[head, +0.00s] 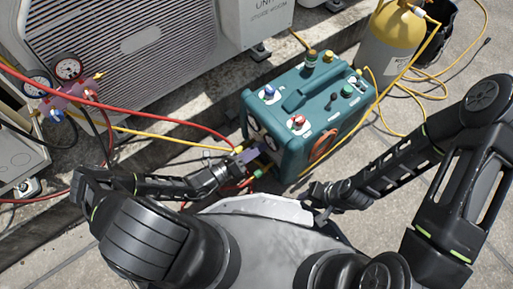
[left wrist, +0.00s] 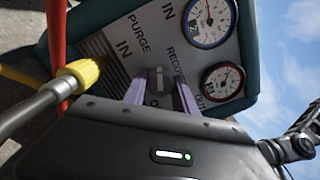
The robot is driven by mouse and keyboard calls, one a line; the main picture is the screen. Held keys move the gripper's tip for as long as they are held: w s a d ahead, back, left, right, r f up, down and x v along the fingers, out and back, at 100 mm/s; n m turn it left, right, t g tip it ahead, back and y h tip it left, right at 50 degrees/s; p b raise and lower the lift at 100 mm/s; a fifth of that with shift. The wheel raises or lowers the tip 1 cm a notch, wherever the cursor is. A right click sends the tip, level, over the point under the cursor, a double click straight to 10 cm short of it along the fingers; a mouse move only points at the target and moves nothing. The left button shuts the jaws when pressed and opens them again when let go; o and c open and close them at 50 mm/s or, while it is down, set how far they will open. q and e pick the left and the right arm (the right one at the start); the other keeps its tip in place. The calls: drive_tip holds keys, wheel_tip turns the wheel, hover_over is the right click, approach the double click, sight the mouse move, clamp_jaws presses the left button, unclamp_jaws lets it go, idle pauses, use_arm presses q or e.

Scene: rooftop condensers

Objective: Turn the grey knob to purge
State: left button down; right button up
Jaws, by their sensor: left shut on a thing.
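The teal recovery machine (head: 305,115) stands on the paving in the head view. Its front panel (left wrist: 180,45) fills the upper left wrist view, with PURGE on the left of the knob and RECOVER on the right. The grey knob (left wrist: 156,77) sits low on the panel, between the two purple fingers of my left gripper (left wrist: 157,95), which is shut on it. In the head view my left gripper (head: 247,157) reaches the machine's front and hides the knob. Which label the knob points to is unclear. My right gripper (head: 318,195) is low beside the machine; its fingers are too small to read.
A yellow hose fitting (left wrist: 80,74) and a red hose (left wrist: 56,30) are close left of my left gripper. Two gauges (left wrist: 208,20) are at the panel's right. A yellow cylinder (head: 392,38) stands behind. A red hose (head: 150,108) crosses from the manifold (head: 70,95).

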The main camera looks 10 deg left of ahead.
use_arm(q)
drive_tip(key=n, duration=0.3)
drive_tip(key=shift+n, duration=0.3)
idle(0.4)
drive_tip(key=c, duration=1)
unclamp_jaws()
drive_tip(key=shift+s, duration=0.1)
drive_tip(key=p+v, duration=0.1)
drive_tip(key=v, duration=0.6)
drive_tip(key=shift+s+a, duration=0.25)
drive_tip(key=shift+r+p, duration=0.1)
drive_tip(key=shift+p, duration=0.3)
